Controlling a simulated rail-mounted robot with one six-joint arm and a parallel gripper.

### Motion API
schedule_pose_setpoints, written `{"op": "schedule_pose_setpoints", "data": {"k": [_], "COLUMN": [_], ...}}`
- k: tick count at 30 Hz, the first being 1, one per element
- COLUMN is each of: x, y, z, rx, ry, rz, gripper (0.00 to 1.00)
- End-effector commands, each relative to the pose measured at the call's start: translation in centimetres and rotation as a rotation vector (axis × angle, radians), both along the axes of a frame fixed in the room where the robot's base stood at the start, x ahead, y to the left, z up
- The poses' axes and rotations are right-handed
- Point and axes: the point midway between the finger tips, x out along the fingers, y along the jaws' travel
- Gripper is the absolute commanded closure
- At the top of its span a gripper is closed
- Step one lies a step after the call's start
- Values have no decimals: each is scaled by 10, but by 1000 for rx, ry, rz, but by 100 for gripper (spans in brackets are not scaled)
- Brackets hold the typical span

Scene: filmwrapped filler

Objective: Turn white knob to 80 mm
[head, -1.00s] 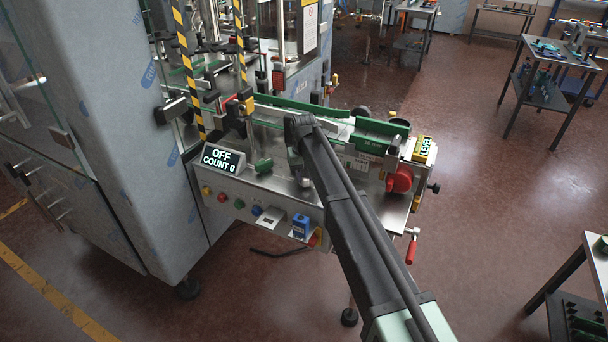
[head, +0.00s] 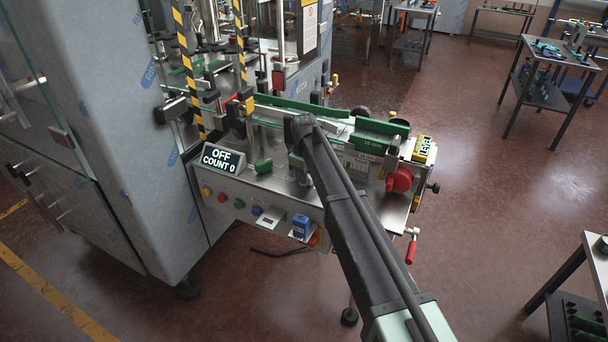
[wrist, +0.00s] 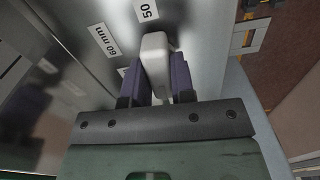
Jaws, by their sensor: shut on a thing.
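The white knob (wrist: 155,55) shows in the wrist view as a pale, rounded lever between the two purple-lined fingers. My gripper (wrist: 156,75) is shut on it, one finger on each side. Its far end points up in the picture, close to the label "50" (wrist: 148,9). Part of another label beside the left finger is hidden.
The machine's front panel (head: 265,205) carries coloured buttons and a display (head: 221,158) reading "OFF COUNT 0". A red knob (head: 400,180) and a yellow "LEVEL" block (head: 423,148) are at the right end.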

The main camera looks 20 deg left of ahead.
Motion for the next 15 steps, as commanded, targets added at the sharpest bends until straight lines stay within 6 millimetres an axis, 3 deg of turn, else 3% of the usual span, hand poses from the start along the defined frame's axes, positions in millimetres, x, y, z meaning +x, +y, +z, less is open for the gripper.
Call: {"op": "schedule_pose_setpoints", "data": {"k": [15], "x": [0], "y": [0], "z": [0], "rx": [-1], "ry": [1], "rz": [67], "gripper": [100]}}
